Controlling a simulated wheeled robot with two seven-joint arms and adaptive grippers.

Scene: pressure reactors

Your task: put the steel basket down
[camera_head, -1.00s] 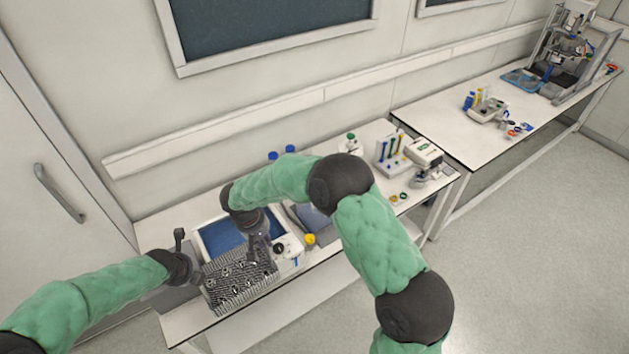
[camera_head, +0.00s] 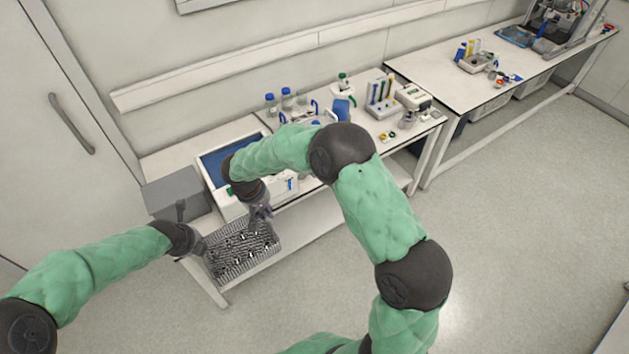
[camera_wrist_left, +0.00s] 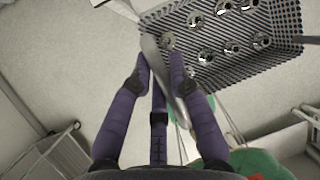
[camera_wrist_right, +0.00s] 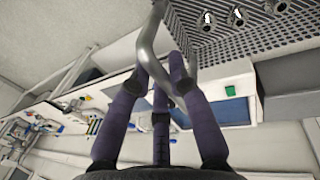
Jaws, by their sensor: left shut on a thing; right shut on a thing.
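The steel basket (camera_head: 240,252) is a perforated metal tray with several shiny round parts inside. In the head view it hangs between my two grippers, in front of the bench's front edge. My left gripper (camera_head: 196,245) is shut on the handle at its left end; the left wrist view shows the fingers (camera_wrist_left: 163,75) around that bar and the basket (camera_wrist_left: 280,50) beyond. My right gripper (camera_head: 261,212) is shut on the handle at the other end; in the right wrist view the fingers (camera_wrist_right: 163,75) close on the bent bar, with the basket (camera_wrist_right: 222,42) at the top right.
A white bath with blue inside (camera_head: 212,172) stands on the bench behind the basket, beside a grey box (camera_head: 172,194). Blue-capped bottles (camera_head: 287,97) and a tube rack (camera_head: 380,103) stand farther along. A second bench (camera_head: 440,75) is at right. The floor (camera_head: 520,200) is open.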

